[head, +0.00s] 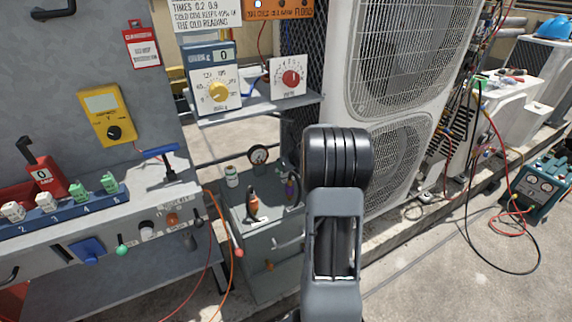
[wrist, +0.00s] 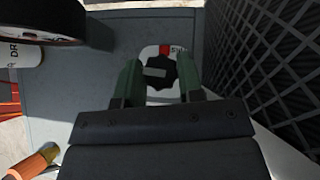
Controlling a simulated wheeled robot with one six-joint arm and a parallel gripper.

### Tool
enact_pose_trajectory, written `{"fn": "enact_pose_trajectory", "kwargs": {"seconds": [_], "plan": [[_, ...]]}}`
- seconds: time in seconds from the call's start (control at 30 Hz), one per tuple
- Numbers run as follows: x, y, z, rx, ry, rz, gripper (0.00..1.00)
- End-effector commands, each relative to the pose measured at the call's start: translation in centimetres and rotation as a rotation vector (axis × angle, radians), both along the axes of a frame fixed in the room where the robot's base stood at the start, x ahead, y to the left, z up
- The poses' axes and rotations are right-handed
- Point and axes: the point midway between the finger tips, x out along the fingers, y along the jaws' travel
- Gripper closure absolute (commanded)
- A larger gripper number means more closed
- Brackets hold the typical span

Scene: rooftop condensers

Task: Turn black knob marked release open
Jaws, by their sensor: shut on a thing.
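The black knob (wrist: 161,72) has a lobed rim and a grey bar across its face, lying roughly level in the wrist view. It sits on a white plate (wrist: 149,51) with a red mark and partly covered lettering at the upper right. My gripper (wrist: 161,70) has its two green fingers on either side of the knob and is shut on it. The lower part of the plate is hidden by the gripper body. In the head view my arm blocks the knob and the fingertips.
A dark mesh panel (wrist: 270,60) stands close on the right in the wrist view. A dark round object (wrist: 40,22) and a white can (wrist: 25,72) are at the left. In the head view a large condenser (head: 400,50) rises behind my arm, and a bench (head: 75,230) stands left.

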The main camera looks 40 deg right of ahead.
Motion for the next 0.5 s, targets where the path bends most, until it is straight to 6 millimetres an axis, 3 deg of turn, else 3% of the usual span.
{"fn": "enact_pose_trajectory", "kwargs": {"seconds": [0.17,0.2,0.43,0.5], "plan": [[-0.02,0.02,-0.06,0.001,0.001,-0.001,0.89],[-0.01,0.02,-0.06,0.001,0.001,-0.002,0.61],[-0.01,0.01,-0.04,0.001,0.000,-0.002,0.40],[-0.01,0.01,-0.03,0.000,0.000,-0.003,0.40]]}}
